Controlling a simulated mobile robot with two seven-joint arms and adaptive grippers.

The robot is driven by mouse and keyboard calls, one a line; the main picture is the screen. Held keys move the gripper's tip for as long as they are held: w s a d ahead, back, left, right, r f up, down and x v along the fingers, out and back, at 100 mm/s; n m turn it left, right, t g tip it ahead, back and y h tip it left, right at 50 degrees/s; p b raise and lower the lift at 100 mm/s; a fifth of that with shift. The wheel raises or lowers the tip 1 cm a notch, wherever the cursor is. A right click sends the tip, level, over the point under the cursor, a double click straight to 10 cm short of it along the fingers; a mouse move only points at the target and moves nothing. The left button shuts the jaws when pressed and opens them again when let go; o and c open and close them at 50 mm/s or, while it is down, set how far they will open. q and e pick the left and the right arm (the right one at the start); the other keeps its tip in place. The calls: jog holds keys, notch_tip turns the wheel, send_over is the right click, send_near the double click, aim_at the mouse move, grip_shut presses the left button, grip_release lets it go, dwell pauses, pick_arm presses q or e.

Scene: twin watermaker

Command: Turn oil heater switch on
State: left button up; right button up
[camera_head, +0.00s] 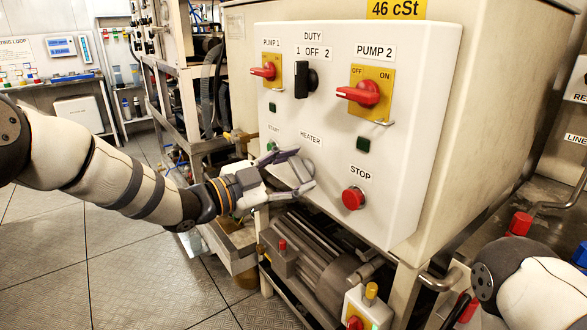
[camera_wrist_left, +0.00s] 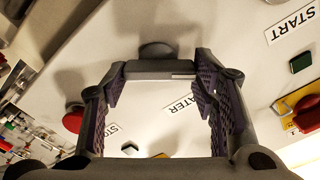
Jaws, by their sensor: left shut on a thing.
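The oil heater switch, a dark knob with a bar handle (camera_wrist_left: 155,68), shows in the left wrist view on the white panel (camera_head: 420,110), beyond the HEATER label. My left gripper (camera_wrist_left: 158,72) has one finger at each end of this dark bar and is shut on it. In the head view my left gripper (camera_head: 302,170) is at the lower part of the panel, below the HEATER label (camera_head: 310,138), and hides the switch. The switch's exact position mark cannot be read. My right gripper is out of view.
Above are the red pump 1 switch (camera_head: 264,70), black duty switch (camera_head: 304,80) and red pump 2 switch (camera_head: 362,93). A red stop button (camera_head: 353,197) is right of my gripper. Pump machinery (camera_head: 320,265) lies below the panel. Tiled floor (camera_head: 120,265) is open at left.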

pick_arm(q)
jog(key=m+p, duration=0.1)
jog(key=m, duration=0.4)
jog(key=shift+s+r+m, duration=0.1)
jog(key=shift+m, duration=0.3)
jog(key=m+p, duration=0.1)
jog(key=m, duration=0.3)
jog(key=shift+d+m, duration=0.1)
jog(key=shift+m, duration=0.3)
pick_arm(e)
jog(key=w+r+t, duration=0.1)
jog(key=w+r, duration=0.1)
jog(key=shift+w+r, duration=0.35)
pick_arm(q)
jog(key=o, duration=1.2)
jog(key=shift+c, duration=0.2)
jog(key=shift+f, duration=0.2)
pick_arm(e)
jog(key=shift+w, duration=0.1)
pick_arm(q)
jog(key=v, duration=1.2)
